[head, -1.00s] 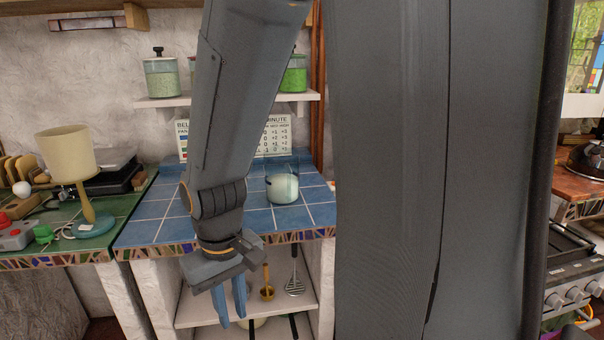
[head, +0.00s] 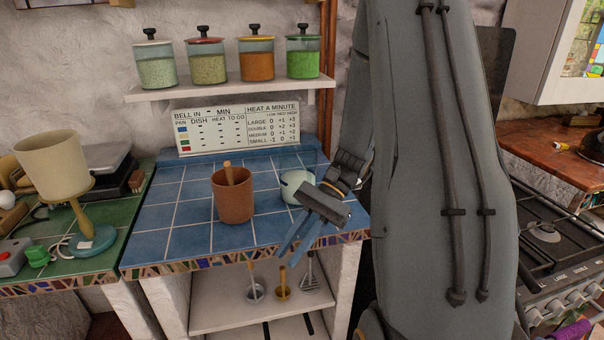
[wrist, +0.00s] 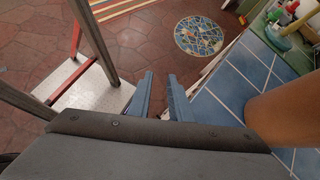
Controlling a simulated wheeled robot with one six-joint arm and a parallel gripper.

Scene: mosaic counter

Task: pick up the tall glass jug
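A pale, greenish-white vessel (head: 296,187) stands on the blue tiled counter in the head view. A faint clear outline rises above it; it looks like the glass jug, but I cannot be sure. My gripper's body hides its lower right part. My gripper (head: 296,240) is in front of this vessel, near the counter's front edge, with its blue fingers pointing down and left. In the wrist view my gripper (wrist: 159,92) shows a gap between its fingers, with nothing held. I cannot make out the jug in the wrist view.
A brown pot (head: 233,198) with a wooden stick stands left of the vessel; it looms at the wrist view's right (wrist: 287,112). A lamp (head: 55,175) stands on the green counter at left. Lidded jars (head: 207,66) line the shelf above. The blue counter's left (head: 170,215) is clear.

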